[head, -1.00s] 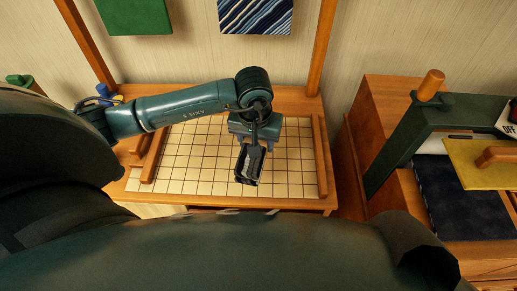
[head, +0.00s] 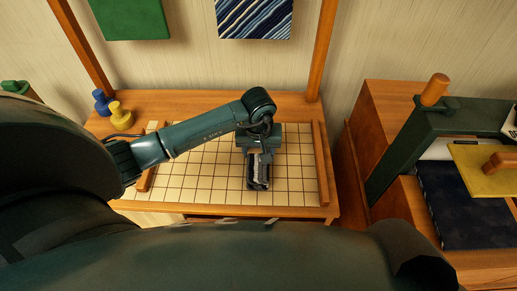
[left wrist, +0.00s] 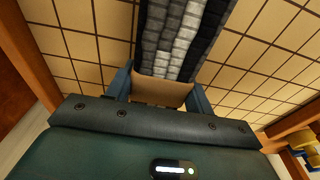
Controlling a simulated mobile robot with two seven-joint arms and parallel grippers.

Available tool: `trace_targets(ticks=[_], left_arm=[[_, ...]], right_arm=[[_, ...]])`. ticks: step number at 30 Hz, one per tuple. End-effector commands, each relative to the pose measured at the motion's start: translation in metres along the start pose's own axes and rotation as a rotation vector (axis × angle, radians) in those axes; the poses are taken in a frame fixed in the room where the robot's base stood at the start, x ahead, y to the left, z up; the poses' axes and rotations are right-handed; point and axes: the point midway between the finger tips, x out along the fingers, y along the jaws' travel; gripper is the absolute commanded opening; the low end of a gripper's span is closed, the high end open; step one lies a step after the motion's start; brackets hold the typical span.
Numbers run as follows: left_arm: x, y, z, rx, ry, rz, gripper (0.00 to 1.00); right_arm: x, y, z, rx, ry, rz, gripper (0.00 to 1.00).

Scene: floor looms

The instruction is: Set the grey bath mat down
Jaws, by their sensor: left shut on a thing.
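My left gripper (head: 258,156) is over the cream gridded board (head: 205,170) on the wooden table, right of the board's middle. In the left wrist view (left wrist: 160,88) its two fingers are shut on the grey bath mat. The grey bath mat (left wrist: 176,38) shows there as a narrow woven piece with light and dark grey bands and dark sides, reaching away from the fingers. In the head view it is mostly hidden by the gripper. I cannot tell whether it touches the board. My right gripper is not in view.
Wooden rails (head: 321,163) edge the board. A blue peg (head: 103,102) and a yellow peg (head: 121,117) stand at the table's back left. At right, a dark green press-like frame (head: 405,150) holds a yellow plate (head: 484,165) and dark blue cloth (head: 462,208). Most board squares are clear.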

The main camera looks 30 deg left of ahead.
Motion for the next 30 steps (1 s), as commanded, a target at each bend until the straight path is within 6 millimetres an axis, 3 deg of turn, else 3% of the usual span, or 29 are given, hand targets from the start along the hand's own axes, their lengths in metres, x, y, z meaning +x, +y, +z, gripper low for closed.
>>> trace_targets(ticks=[8, 9, 16, 25, 30], left_arm=[[0.004, 0.000, -0.001, 0.001, 0.002, 0.001, 0.19], [0.003, 0.000, 0.000, 0.001, 0.000, 0.000, 0.56], [0.002, 0.000, 0.000, 0.001, 0.000, 0.000, 0.74], [-0.002, 0.000, 0.000, 0.000, 0.000, 0.001, 0.74], [-0.023, 0.000, -0.002, 0.003, 0.006, 0.001, 0.74]], right_arm=[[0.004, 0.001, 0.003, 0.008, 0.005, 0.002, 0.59], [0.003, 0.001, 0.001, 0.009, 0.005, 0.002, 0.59], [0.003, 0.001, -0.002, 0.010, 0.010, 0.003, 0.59], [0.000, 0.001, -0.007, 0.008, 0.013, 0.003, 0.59], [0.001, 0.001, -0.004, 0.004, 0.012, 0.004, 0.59]])
